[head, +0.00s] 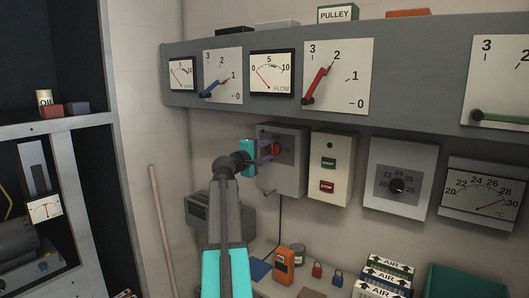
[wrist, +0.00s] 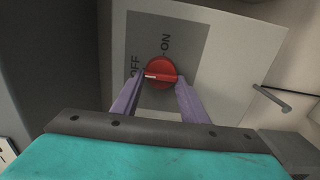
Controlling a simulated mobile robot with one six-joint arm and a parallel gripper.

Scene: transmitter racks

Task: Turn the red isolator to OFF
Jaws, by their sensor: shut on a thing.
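The red isolator is a round red knob (wrist: 161,70) on the dark label plate of a grey box (wrist: 215,60). In the wrist view, OFF is lettered left of the knob and ON above it. The white mark on the knob points left, to the OFF side. My gripper (wrist: 161,80) has its two purple fingers against opposite sides of the knob and is shut on it. In the head view my gripper (head: 270,151) reaches the red knob (head: 276,148) from the left and partly hides the box front.
Right of the grey box is a START/STOP box (head: 330,170), then a dial box (head: 398,178). A gauge shelf (head: 285,110) overhangs above. Below, an orange meter (head: 284,263), padlocks and AIR boxes (head: 384,280) stand on the bench. A lever (wrist: 272,97) sticks out from the box side.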

